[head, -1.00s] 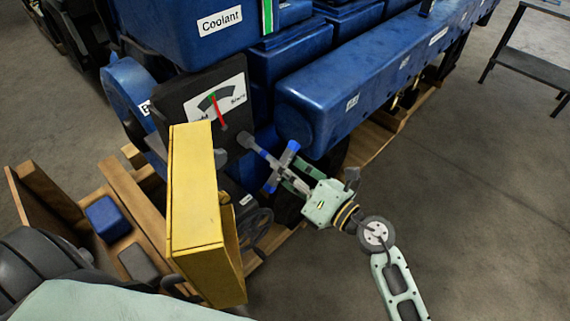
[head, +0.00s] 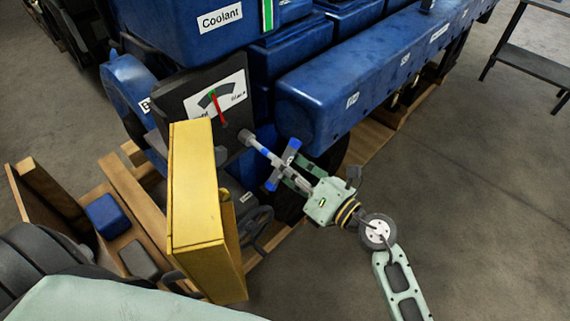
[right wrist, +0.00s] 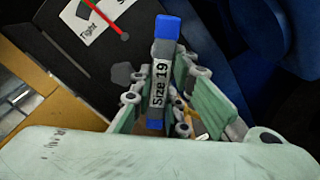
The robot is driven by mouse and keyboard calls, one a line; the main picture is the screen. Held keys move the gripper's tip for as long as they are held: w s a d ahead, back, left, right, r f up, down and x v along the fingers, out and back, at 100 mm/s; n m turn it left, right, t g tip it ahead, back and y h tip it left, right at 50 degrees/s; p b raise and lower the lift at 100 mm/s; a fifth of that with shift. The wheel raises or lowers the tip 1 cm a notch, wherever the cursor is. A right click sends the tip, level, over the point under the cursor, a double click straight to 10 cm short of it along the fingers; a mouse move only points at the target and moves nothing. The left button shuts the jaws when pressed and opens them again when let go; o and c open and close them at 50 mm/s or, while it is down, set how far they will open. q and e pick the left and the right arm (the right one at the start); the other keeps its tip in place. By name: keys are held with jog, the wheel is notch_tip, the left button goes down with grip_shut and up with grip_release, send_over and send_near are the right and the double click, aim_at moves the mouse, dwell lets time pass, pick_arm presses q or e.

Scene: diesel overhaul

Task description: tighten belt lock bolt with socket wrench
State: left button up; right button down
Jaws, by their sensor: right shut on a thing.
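The socket wrench (head: 263,149) has a grey shaft with a blue band and a crossbar with blue ends. Its grey socket end points up-left at the dark panel below the gauge (head: 217,97). My right gripper (head: 290,174) is shut on the wrench near its crossbar. In the right wrist view, the bar (right wrist: 158,85) between the fingers is labelled "Size 19" and has blue ends. The belt lock bolt cannot be made out at the socket, so I cannot tell whether they are engaged. My left gripper is not visible.
A yellow box-like part (head: 195,200) stands upright just left of the wrench. The blue engine (head: 370,85) rises behind, on a wooden pallet (head: 365,150). A blue block (head: 107,217) lies at the left. The floor at the right is clear up to a dark table (head: 540,65).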

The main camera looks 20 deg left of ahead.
jog(key=shift+v, duration=1.65)
jog(key=shift+v, duration=2.95)
jog(key=shift+w+r, duration=0.1)
